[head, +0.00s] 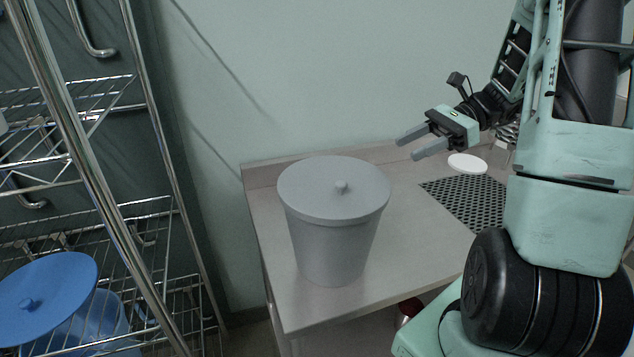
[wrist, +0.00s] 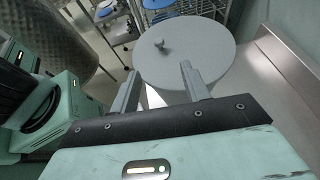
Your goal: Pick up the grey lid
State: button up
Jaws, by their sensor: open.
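The bucket's body is mostly hidden there.
The steel table (head: 410,240) has a raised back edge by the wall. A black perforated mat (head: 468,204) and a white disc (head: 467,163) lie at its right.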

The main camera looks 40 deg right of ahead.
jog(key=p, duration=0.3)
send_near(344, 182)
jog(key=x, duration=0.4)
jog(key=shift+w+a, duration=0.2)
jog(key=shift+w, duration=0.05)
jog(key=shift+p+x, duration=0.9)
jog(key=shift+x, duration=2.15)
jog(key=shift+s+f, duration=0.1)
jog(key=shift+s, duration=0.05)
grip_shut()
